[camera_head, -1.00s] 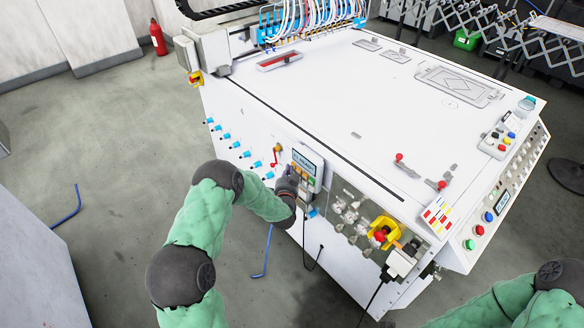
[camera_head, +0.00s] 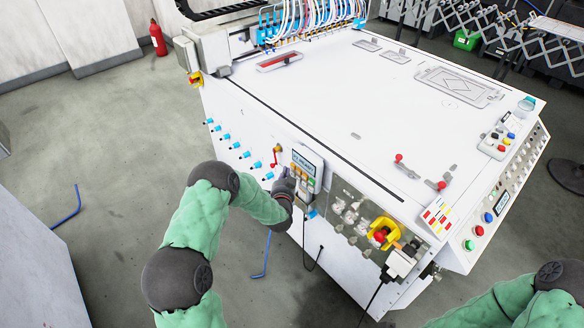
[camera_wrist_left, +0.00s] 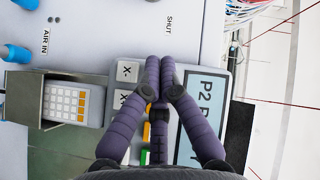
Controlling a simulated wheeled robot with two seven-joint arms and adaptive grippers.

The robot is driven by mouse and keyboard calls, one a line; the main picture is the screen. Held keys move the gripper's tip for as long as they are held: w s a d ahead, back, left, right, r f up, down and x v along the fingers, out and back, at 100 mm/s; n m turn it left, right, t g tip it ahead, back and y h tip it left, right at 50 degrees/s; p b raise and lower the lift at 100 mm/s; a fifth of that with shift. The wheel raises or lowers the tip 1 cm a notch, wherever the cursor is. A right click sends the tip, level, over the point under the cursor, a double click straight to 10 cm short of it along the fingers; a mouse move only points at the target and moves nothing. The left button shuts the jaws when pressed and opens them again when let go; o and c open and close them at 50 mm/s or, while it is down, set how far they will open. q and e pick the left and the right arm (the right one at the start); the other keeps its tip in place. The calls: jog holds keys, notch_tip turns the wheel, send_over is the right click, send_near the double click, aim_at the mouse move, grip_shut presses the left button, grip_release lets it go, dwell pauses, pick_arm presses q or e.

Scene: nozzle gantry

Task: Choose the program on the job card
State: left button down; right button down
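The control panel (camera_head: 307,165) is on the front face of the white machine. Its display (camera_wrist_left: 205,115) reads "P2" and a partly hidden word in the left wrist view. Beside the display are pale keys (camera_wrist_left: 128,71) with dark marks, orange buttons (camera_wrist_left: 147,131) and a green button (camera_wrist_left: 145,157), partly covered by my fingers. My left gripper (camera_wrist_left: 160,62) has its fingertips together, empty, over the panel between the pale keys and the display; contact cannot be told. It also shows in the head view (camera_head: 286,188). I cannot read a job card.
A grey holder (camera_wrist_left: 52,88) with a small gridded white-and-orange item sits beside the panel. Blue fittings (camera_head: 226,136) line the machine front to the left. A yellow-and-red emergency stop (camera_head: 382,234) and valves stand to the right. A black cable (camera_head: 305,250) hangs below.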

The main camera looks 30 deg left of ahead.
pick_arm(q)
jog(key=shift+s+a, duration=0.1)
jog(key=shift+s, duration=0.1)
jog(key=s, duration=0.1)
jog(key=s+a, duration=0.1)
jog(key=s, duration=0.2)
jog(key=shift+s+a+p, duration=0.2)
jog(key=shift+a+p, duration=0.1)
jog(key=shift+a, duration=0.1)
dwell(0.7)
jog(key=s+d+f+n+g+h+p, duration=0.1)
jog(key=s+d+f+n+g+h, duration=0.15)
jog(key=s+d+f, duration=0.4)
jog(key=s+d+f+n+g+h, duration=0.2)
jog(key=s+d+f+g+h, duration=0.15)
jog(key=d+f, duration=0.5)
jog(key=s+d+n+g+h, duration=0.2)
jog(key=s+d+g, duration=0.2)
jog(key=s+d, duration=0.3)
jog(key=s+d+f+n+g+h, duration=0.1)
jog(key=s+d, duration=0.6)
jog(key=s, duration=0.8)
jog(key=n+g+h+p, duration=0.1)
jog(key=n+g, duration=0.1)
jog(key=g, duration=0.1)
jog(key=shift+f+g, duration=0.3)
jog(key=shift+g, duration=0.1)
